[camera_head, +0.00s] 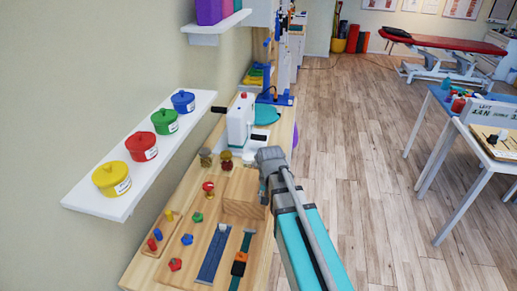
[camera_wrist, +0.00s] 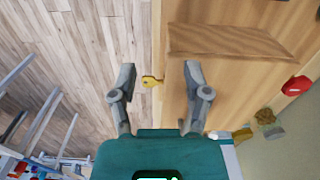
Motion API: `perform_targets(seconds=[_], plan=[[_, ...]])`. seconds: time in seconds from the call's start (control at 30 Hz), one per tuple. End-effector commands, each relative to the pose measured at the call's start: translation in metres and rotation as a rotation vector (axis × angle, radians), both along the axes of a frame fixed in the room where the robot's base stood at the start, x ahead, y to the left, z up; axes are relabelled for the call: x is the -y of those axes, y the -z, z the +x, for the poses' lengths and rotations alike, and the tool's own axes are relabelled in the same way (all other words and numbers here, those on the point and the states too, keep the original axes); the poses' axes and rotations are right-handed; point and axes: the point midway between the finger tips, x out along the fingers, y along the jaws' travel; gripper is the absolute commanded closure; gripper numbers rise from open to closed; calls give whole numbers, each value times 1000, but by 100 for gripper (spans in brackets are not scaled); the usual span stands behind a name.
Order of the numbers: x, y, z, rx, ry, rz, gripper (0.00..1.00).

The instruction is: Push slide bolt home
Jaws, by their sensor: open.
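My gripper (camera_wrist: 159,72) is open, with its two fingers spread apart. In the head view my gripper (camera_head: 263,188) is at the right side of a raised wooden block (camera_head: 242,195) on the bench board. That side of the block is largely hidden, and no bolt can be made out there.
A white machine (camera_head: 240,122) stands farther back. A shelf (camera_head: 121,205) with coloured pots is left. Open floor (camera_head: 345,150) lies right.

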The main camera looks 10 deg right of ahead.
Motion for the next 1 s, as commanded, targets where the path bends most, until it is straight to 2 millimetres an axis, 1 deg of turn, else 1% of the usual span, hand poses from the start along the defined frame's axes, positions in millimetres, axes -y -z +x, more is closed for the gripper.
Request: perform_targets(seconds=[0.03, 0.6, 0.7, 0.8, 0.9, 1.0], plan=[[0, -19, 22, 0, 47, 0, 38], [-1, -116, 181, 0, 628, 0, 38], [-1, -129, 203, 0, 717, 0, 38], [-2, -139, 221, 0, 787, 0, 38], [-2, -144, 232, 0, 836, 0, 38], [-2, -147, 237, 0, 865, 0, 38]])
